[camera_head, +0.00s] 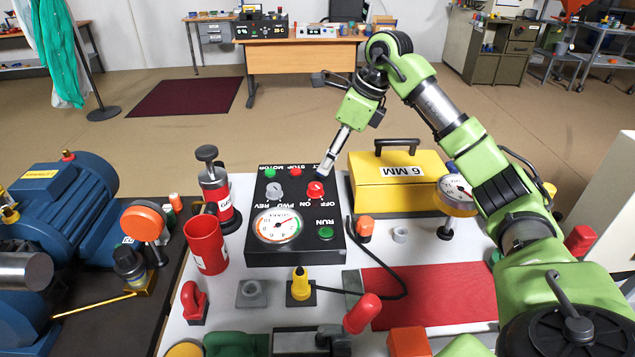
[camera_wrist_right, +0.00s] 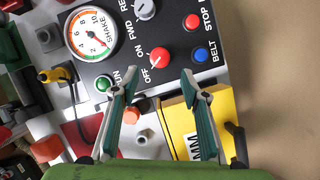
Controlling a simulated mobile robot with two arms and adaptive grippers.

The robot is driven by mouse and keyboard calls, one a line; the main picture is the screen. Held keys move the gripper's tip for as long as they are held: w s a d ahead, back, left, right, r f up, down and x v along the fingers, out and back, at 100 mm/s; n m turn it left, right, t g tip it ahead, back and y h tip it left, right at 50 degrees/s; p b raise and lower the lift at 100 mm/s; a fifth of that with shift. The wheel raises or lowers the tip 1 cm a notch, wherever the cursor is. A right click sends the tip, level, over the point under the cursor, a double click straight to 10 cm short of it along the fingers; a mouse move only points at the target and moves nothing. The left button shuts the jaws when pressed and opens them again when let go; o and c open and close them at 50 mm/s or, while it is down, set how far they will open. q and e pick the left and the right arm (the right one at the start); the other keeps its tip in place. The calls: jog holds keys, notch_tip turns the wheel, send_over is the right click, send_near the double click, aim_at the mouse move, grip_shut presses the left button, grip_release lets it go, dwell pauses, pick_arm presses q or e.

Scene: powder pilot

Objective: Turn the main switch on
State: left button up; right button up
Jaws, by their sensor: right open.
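The main switch, a red knob (camera_head: 315,190) marked OFF and ON, sits on the black control panel (camera_head: 253,225). It also shows in the right wrist view (camera_wrist_right: 159,57); its exact pointer setting is hard to read. My right gripper (camera_head: 324,176) reaches down from the back right to just above and beside the knob. In the right wrist view my right gripper (camera_wrist_right: 160,72) is open, its two fingers apart and empty, with the knob beyond and between the tips. I cannot see any contact. My left gripper is not in view.
A grey FWD/REV knob (camera_head: 273,190), a dial (camera_head: 278,225) and a green RUN button (camera_head: 326,232) share the panel. A yellow case (camera_head: 390,190) stands close to its right. A red cup (camera_head: 207,245) and a red-and-black canister (camera_head: 217,192) stand at its left.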

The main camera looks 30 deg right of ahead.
aim_at(315, 185)
jog(key=p+x, duration=0.1)
jog(key=x, duration=0.7)
jog(key=shift+w+f, duration=0.15)
jog(key=shift+f, duration=0.2)
jog(key=c, duration=1.1)
